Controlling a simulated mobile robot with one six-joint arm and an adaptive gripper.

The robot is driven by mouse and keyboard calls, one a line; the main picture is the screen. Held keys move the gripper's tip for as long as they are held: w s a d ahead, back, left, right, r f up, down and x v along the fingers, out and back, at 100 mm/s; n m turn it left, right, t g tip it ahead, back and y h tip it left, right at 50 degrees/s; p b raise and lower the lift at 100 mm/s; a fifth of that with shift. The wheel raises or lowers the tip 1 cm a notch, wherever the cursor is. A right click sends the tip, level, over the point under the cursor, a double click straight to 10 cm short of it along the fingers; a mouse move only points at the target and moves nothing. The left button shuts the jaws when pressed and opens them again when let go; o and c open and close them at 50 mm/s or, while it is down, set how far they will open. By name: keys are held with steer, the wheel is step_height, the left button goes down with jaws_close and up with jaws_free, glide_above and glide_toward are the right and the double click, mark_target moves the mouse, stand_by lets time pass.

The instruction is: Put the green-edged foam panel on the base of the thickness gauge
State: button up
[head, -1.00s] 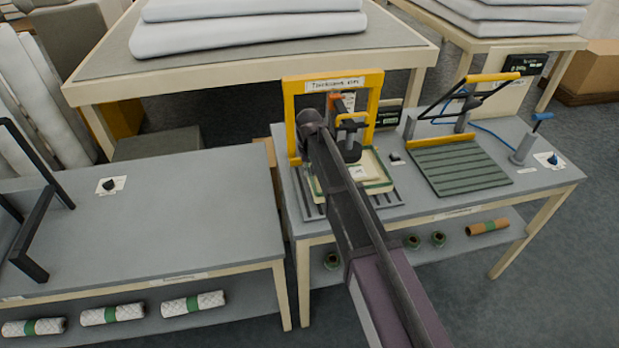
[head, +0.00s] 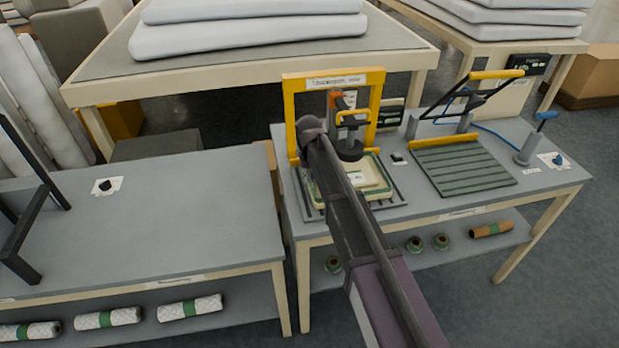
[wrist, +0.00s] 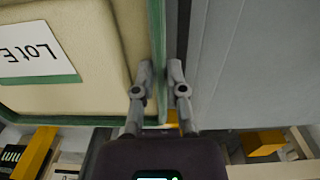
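The green-edged foam panel (head: 372,192), cream with a white label, lies under the yellow frame of the thickness gauge (head: 289,110). It rests on or just above the slatted base (head: 391,197); contact is hidden. In the wrist view, the panel (wrist: 105,85) fills the left side, with its green edge running up the middle. My gripper (wrist: 160,72) is at that edge, its fingers a little apart. The left finger overlaps the panel's face and the right one lies beyond the edge. I see no clear grip. In the head view my arm hides the gripper's fingers.
A ridged green plate (head: 463,168) with a hinged frame stands right of the gauge on the same table. A black knob (head: 398,158) sits near the panel. The left table (head: 180,215) is mostly clear. Rolls lie on the lower shelves.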

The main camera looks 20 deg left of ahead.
steer(key=o, duration=0.4)
steer(key=shift+o, duration=0.2)
steer(key=shift+r, duration=0.2)
step_height(320, 180, up, 12)
steer(key=p, duration=1.2)
steer(key=shift+f, duration=0.15)
stand_by(0.3)
